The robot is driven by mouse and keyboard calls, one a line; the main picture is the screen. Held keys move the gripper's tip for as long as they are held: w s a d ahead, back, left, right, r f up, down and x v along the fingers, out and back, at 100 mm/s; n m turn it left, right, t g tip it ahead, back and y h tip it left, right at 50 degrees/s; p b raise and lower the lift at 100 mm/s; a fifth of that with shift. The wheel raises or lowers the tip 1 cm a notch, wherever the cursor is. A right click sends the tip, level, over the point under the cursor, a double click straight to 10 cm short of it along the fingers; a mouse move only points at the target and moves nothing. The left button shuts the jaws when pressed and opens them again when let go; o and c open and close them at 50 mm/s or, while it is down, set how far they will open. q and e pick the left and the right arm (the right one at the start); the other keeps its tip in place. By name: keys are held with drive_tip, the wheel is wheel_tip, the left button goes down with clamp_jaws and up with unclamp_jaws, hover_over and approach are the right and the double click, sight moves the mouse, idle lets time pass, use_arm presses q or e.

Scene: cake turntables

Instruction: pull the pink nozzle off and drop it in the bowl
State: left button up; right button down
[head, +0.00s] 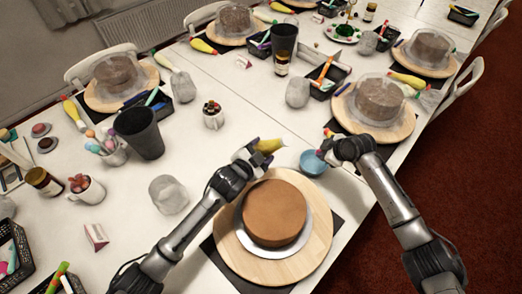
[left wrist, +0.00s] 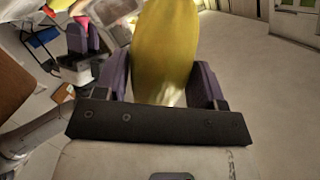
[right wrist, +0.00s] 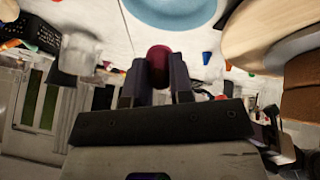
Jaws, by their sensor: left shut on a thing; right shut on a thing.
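My left gripper (head: 252,153) is shut on a yellow piping bag (head: 270,145). The bag also fills the space between the fingers in the left wrist view (left wrist: 167,50). My right gripper (head: 326,148) is shut on the dark pink nozzle (right wrist: 158,60), which sits between its fingertips, apart from the bag. The blue bowl (head: 312,165) stands on the table right beside and below the right gripper. The bowl also shows just beyond the fingertips in the right wrist view (right wrist: 172,14). Its inside is partly hidden.
A brown cake (head: 274,212) stands on a wooden turntable (head: 318,250) in front of the bowl. A black cup (head: 140,132), a clear upturned cup (head: 168,194) and a mug of sweets (head: 213,116) stand to the left. Another covered cake turntable (head: 400,130) is behind the right gripper.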

use_arm(q)
drive_tip(key=shift+f+b, duration=0.35)
drive_tip(key=shift+f, duration=0.35)
use_arm(e)
drive_tip(key=shift+f, duration=0.8)
drive_tip(key=c, duration=0.9)
unclamp_jaws()
use_arm(q)
drive_tip(key=shift+r, duration=0.1)
use_arm(e)
drive_tip(key=shift+r, duration=0.1)
use_arm(q)
wheel_tip(320, 180, up, 2)
drive_tip(key=p, duration=0.2)
drive_tip(key=shift+r+p, duration=0.2)
drive_tip(key=shift+p, duration=0.1)
drive_tip(key=shift+r, duration=0.1)
use_arm(e)
drive_tip(key=shift+v, duration=6)
